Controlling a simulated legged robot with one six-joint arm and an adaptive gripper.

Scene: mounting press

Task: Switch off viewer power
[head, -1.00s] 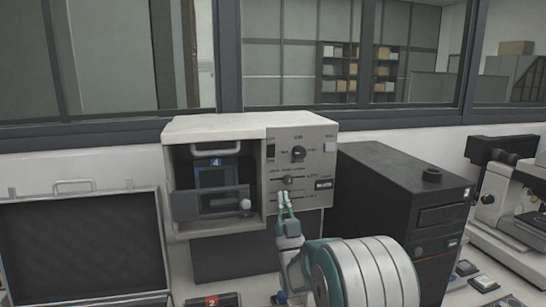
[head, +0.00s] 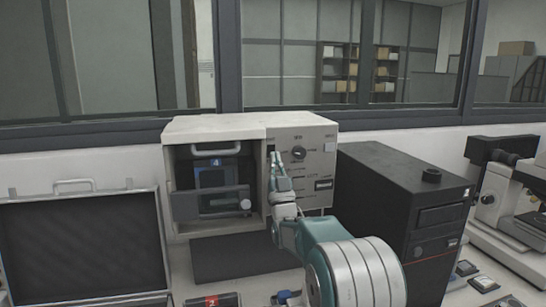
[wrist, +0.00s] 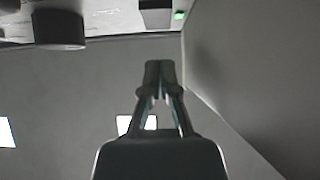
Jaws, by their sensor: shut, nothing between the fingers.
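A beige boxy unit (head: 215,127) stands on the bench with a control panel (head: 315,133) on its right front. The panel carries a round dark knob (head: 298,153), a slider and small labels too small to read. My gripper (head: 276,157) is shut and empty, its tips at the panel's upper left, over a small dark switch-like part that they mostly hide. I cannot tell whether they touch it. In the wrist view the closed fingertips (wrist: 158,68) point toward the panel at the top, where a small green light (wrist: 179,14) and a dark knob (wrist: 60,28) show.
The unit's open bay (head: 210,172) holds a blue-labelled block. A black computer tower (head: 400,185) stands close on the right, with a microscope (head: 510,205) beyond. An open case (head: 80,240) lies at left.

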